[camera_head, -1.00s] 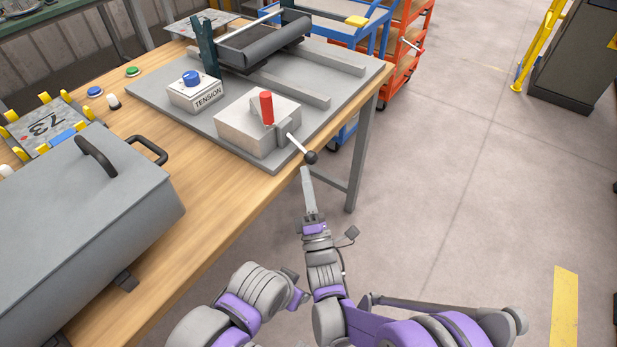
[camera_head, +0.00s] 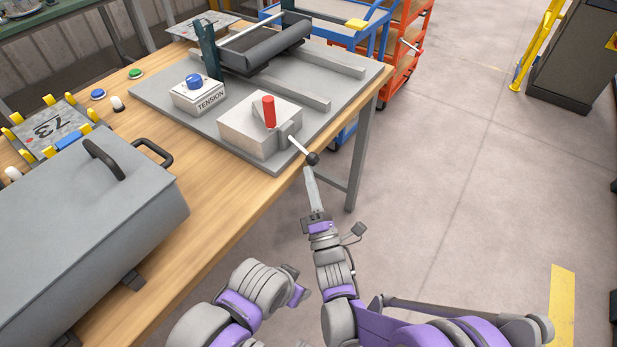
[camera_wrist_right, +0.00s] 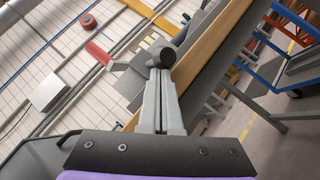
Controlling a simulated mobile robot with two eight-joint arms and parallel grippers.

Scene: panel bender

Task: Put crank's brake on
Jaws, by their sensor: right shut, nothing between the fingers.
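A pale grey box (camera_head: 245,127) near the table's front right corner carries an upright red handle (camera_head: 269,112). A thin lever (camera_head: 298,145) comes from the box's right side and ends in a black ball knob (camera_head: 313,158) near the table edge. My right gripper (camera_head: 308,170) is shut and empty, its tips at or just short of the knob. In the right wrist view the shut fingers (camera_wrist_right: 160,75) point at the dark knob (camera_wrist_right: 162,53), which overlaps their tips; I cannot tell whether they touch.
A white TENSION box (camera_head: 197,97) with a blue knob and a dark roller (camera_head: 265,45) stand on the grey plate (camera_head: 190,115). A large grey case (camera_head: 85,210) is at left. Blue and orange carts stand behind the table.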

